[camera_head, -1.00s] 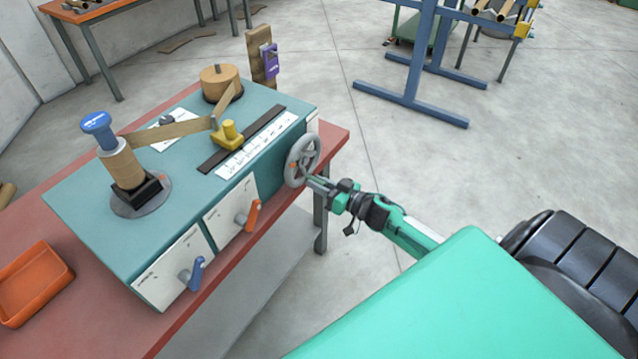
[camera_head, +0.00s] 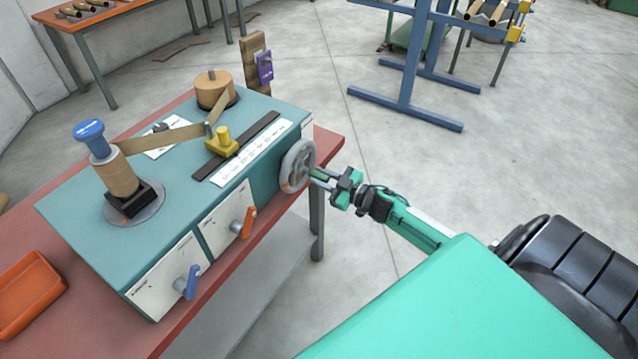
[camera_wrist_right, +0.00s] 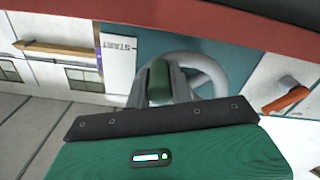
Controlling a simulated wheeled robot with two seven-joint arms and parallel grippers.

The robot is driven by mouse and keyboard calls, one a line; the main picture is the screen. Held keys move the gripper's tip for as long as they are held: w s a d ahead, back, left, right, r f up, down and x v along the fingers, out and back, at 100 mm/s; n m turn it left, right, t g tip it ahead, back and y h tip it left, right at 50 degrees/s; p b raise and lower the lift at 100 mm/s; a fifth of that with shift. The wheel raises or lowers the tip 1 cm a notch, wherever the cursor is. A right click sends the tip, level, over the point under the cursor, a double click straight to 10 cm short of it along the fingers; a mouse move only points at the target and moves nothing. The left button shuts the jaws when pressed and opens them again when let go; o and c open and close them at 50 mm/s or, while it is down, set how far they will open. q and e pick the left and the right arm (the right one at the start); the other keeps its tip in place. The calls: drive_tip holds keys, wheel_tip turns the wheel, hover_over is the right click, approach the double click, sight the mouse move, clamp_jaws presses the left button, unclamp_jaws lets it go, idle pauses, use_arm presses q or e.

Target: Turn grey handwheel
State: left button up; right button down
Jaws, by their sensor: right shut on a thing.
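The grey handwheel (camera_head: 298,165) is mounted on the right end of the teal winder box (camera_head: 120,225). My right gripper (camera_head: 314,176) reaches it from the right, with its fingertips at the wheel's right side. In the right wrist view the grey wheel rim (camera_wrist_right: 205,70) shows behind the fingers, and a green handle (camera_wrist_right: 158,82) stands between them. My right gripper is shut on this handle. An orange mark shows low on the wheel's left rim in the head view. My left gripper is not in view.
The box stands on a red-topped bench (camera_head: 95,325). Its front has an orange lever (camera_head: 248,222) and a blue lever (camera_head: 191,282). A yellow slider (camera_head: 222,142) and a paper strip run on top. An orange tray (camera_head: 28,292) lies at left.

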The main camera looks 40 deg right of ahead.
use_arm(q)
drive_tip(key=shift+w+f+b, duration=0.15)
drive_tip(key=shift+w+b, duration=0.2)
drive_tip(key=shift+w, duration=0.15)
use_arm(e)
wheel_tip(320, 180, up, 8)
drive_tip(key=d+n, duration=0.2)
drive_tip(key=n, duration=1.2)
drive_tip(key=shift+w+n, duration=0.3)
drive_tip(key=shift+w, duration=0.1)
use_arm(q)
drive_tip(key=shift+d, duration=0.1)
use_arm(e)
drive_tip(key=shift+f, duration=0.1)
drive_tip(key=c, duration=1.2)
unclamp_jaws()
drive_tip(key=shift+c, duration=0.2)
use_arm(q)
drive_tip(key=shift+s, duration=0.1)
